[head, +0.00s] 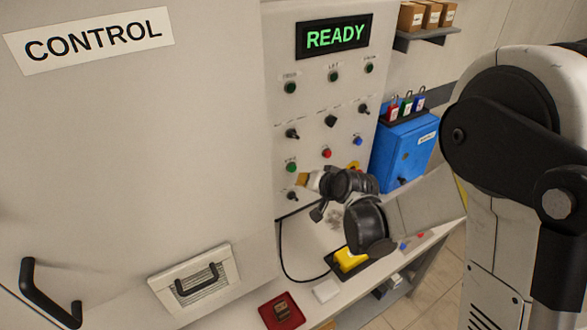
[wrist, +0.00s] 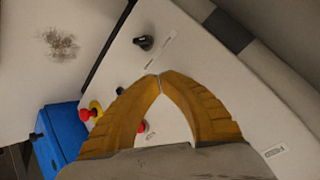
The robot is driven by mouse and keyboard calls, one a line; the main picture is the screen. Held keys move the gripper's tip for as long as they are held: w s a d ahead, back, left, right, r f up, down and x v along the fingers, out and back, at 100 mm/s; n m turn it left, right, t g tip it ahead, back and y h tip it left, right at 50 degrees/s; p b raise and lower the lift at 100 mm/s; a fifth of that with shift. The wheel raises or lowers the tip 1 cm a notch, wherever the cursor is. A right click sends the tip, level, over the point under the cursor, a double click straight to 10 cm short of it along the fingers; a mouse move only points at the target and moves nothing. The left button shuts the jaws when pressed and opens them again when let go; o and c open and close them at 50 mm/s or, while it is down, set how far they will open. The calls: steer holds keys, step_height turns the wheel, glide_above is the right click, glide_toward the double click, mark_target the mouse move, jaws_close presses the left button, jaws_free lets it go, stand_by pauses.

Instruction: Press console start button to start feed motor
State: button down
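The control console panel (head: 310,110) stands upright with a lit READY display (head: 335,36) at its top. A green button (head: 291,167) is on the lower left of the panel; its label is too small to read, so I cannot tell for certain that it is the start button. My gripper (head: 302,179) is close to the panel, just below and right of the green button, apparently apart from it. In the wrist view its yellow fingers (wrist: 158,76) meet at the tips with nothing between them. The green button cannot be made out there.
A black knob (head: 292,195) sits just below the gripper. A red button (head: 326,153), a blue button (head: 358,141) and a red-and-yellow emergency stop (head: 353,166) lie to the right. A blue box (head: 405,150) hangs beside the panel. A shelf with a red tray (head: 282,310) is below.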

steer(key=shift+w+a, duration=0.6)
steer(key=shift+w, duration=0.3)
stand_by(0.9)
steer(key=shift+w+a, duration=0.2)
steer(key=shift+w, duration=0.1)
steer(key=shift+w+a, duration=0.3)
steer(key=shift+w, duration=0.1)
stand_by(0.8)
steer(key=shift+d, duration=0.1)
steer(key=shift+s+d+b, duration=0.4)
steer(key=shift+s+d, duration=0.05)
steer(key=shift+s, duration=0.3)
steer(key=s+d, duration=0.1)
steer(key=s, duration=0.1)
steer(key=s+d, duration=0.1)
steer(key=s, duration=0.1)
steer(key=shift+d+b, duration=0.3)
steer(key=shift+d, duration=0.1)
